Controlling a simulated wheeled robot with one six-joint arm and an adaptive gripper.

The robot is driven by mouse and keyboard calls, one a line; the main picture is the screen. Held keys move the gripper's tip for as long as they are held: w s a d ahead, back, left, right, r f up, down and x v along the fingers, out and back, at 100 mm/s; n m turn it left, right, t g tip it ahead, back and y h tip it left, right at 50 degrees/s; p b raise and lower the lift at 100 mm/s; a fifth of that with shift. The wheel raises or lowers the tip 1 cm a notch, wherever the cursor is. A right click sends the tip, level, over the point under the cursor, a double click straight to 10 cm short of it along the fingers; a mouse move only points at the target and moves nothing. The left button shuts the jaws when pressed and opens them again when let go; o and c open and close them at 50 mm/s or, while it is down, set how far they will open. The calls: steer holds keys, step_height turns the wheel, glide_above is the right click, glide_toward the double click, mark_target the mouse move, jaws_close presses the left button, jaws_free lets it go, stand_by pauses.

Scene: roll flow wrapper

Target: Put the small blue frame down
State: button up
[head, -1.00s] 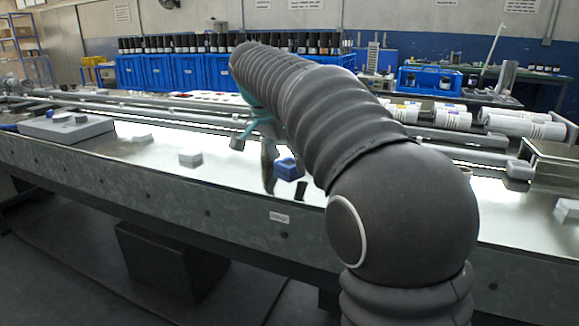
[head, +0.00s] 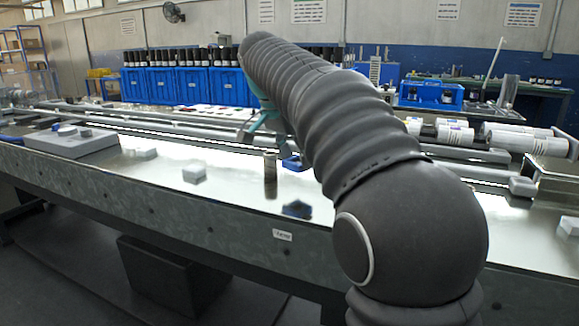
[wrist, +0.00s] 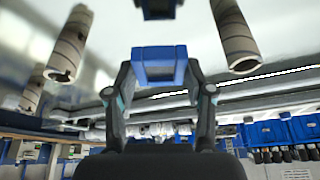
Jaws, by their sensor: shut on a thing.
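My gripper (wrist: 160,73) is shut on the small blue frame (wrist: 160,52) in the wrist view, with one finger on each side of it. In the head view the frame (head: 291,162) shows partly behind my arm, above the shiny bench top (head: 225,208). A darker blue shape below it looks like its reflection, with a clear gap between, so the frame appears off the surface. Another blue shape at the top edge of the wrist view is likely this reflection too.
A brownish cylinder (head: 270,168) stands close left of the frame. A pale block (head: 194,173) and a grey plate (head: 72,143) lie farther left. White rolls (head: 525,140) and blue bins (head: 190,86) are behind. The bench front is mostly clear.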

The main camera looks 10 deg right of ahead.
steer(key=s+d+r, duration=0.6)
steer(key=s+d, duration=0.1)
steer(key=shift+s, duration=0.25)
steer(key=shift+a, duration=0.1)
